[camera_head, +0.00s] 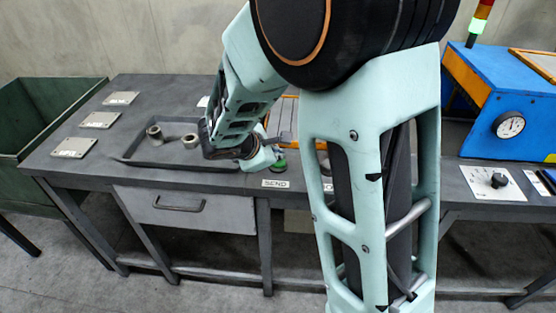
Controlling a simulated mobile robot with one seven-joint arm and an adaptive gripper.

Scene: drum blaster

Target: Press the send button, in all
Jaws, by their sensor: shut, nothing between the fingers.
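The send button (280,165) is a green round button on the bench top, just behind a white label reading "SEND" (276,183). My gripper (272,160) is shut and empty, low over the bench at the button. Its tip partly hides the button. I cannot tell whether the tip touches the button or hovers just above or beside it.
A dark tray (140,160) with metal rings (190,140) lies left of my gripper. Several labelled plates (74,147) lie further left, beside a green bin (50,110). A blue machine (500,100) with a gauge and a knob panel (492,182) stand right.

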